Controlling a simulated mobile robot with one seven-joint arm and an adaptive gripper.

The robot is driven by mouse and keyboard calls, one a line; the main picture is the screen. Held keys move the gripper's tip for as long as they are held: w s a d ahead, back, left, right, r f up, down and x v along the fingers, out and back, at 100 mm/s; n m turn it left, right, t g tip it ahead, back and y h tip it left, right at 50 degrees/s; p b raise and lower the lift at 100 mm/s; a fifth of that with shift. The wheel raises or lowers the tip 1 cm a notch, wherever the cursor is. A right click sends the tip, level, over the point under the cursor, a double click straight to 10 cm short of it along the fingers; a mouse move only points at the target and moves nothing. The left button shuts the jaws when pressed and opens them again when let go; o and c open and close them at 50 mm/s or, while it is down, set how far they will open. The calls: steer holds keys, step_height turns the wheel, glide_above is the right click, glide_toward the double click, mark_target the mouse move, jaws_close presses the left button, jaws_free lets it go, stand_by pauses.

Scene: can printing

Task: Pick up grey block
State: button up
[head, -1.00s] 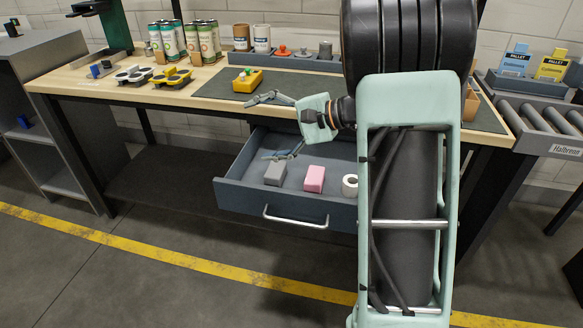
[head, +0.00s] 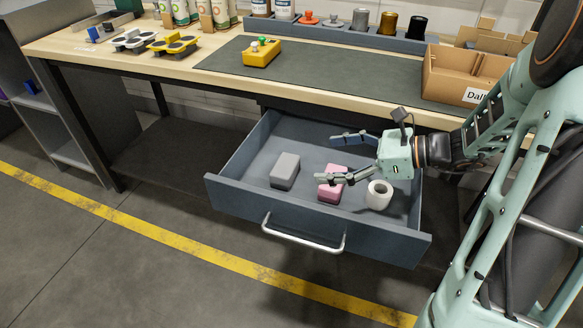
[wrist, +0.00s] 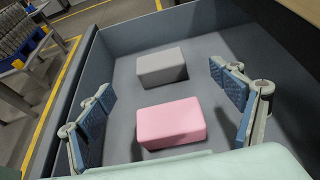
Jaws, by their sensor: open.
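The grey block (head: 285,171) lies in the open drawer (head: 240,203), left of a pink block (head: 331,189). My gripper (head: 333,157) is open and empty, reaching from the right over the drawer, its fingers pointing left. In the head view one finger crosses in front of the pink block. In the wrist view the grey block (wrist: 161,67) lies ahead of the fingertips, beyond the pink block (wrist: 170,122). There the pink block appears between the two open fingers (wrist: 168,88). The grey block is fully visible and apart from the gripper.
A white roll (head: 378,196) stands in the drawer right of the pink block. The drawer walls and the table edge (head: 300,92) bound the space. On the table are a yellow device (head: 261,54) and a cardboard box (head: 440,85). The drawer floor around the grey block is clear.

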mark_target(291, 166)
steer(key=b+x, duration=0.1)
steer(key=x, duration=0.4)
steer(key=shift+s+f, duration=0.1)
steer(key=shift+s, duration=0.05)
steer(key=b+x, duration=0.1)
steer(key=x, duration=0.1)
steer(key=f+b+x, duration=0.1)
steer(key=x, duration=0.1)
steer(key=shift+a+f+b, duration=0.15)
steer(key=shift+f+b, duration=0.05)
steer(key=shift+b, duration=0.2)
steer(key=shift+a, duration=0.15)
steer(key=shift+r, duration=0.1)
steer(key=c, duration=0.9)
